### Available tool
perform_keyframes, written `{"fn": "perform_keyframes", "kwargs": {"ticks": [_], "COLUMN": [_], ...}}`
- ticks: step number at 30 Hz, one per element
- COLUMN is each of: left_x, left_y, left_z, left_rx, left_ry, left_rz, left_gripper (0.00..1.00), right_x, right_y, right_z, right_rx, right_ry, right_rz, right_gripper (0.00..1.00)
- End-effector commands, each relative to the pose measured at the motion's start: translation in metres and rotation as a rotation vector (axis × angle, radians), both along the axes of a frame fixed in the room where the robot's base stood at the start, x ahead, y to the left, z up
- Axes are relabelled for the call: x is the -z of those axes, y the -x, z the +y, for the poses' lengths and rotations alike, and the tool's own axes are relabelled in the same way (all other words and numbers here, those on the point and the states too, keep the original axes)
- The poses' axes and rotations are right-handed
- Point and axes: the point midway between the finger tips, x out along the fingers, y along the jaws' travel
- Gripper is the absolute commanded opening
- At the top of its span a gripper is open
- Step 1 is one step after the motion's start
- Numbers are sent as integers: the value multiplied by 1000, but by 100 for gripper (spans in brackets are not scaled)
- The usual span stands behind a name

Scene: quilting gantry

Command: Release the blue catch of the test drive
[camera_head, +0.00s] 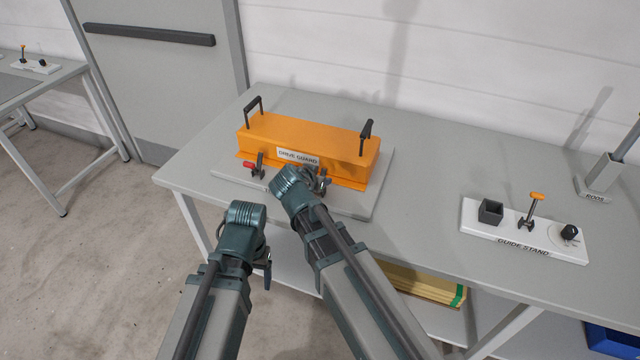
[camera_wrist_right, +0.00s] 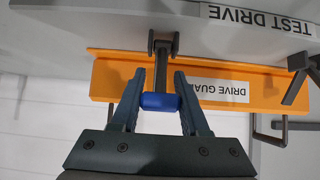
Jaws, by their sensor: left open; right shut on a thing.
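The test drive's orange cover, labelled "DRIVE GUARD" (camera_head: 315,140), lies on a grey base plate (camera_head: 375,195) on the bench. In the right wrist view, the blue catch (camera_wrist_right: 160,102) has a blue grip on a dark lever hinged at a bracket by the plate edge. My right gripper (camera_wrist_right: 160,95) is shut on the blue grip. In the head view my right wrist hides the grip. A catch with a red grip (camera_head: 249,165) stands to the left on the cover's front. My left gripper (camera_head: 266,273) is open and points down, in front of the bench, apart from the drive.
The cover has two black handles, left (camera_head: 253,105) and right (camera_head: 366,136). A white guide stand (camera_head: 525,240) with an orange-topped lever sits on the right of the bench (camera_head: 430,160). A grey post stands farther right. The bench between is clear.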

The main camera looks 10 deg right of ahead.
Motion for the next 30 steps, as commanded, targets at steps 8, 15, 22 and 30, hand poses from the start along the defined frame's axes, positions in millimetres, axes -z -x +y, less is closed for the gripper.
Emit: {"fn": "perform_keyframes", "kwargs": {"ticks": [8,15,22,30], "left_x": [28,34,34,34], "left_y": [0,0,0,0], "left_z": [0,0,0,0], "left_rx": [0,0,0,0], "left_ry": [0,0,0,0], "left_rz": [0,0,0,0], "left_gripper": [75,75,75,75], "right_x": [5,3,2,2], "right_y": [6,6,6,6], "right_z": [2,2,3,3], "right_rx": [3,2,2,2], "right_ry": [69,93,96,96], "right_rz": [-103,-140,-146,-146], "right_gripper": [0,0,0,56]}}
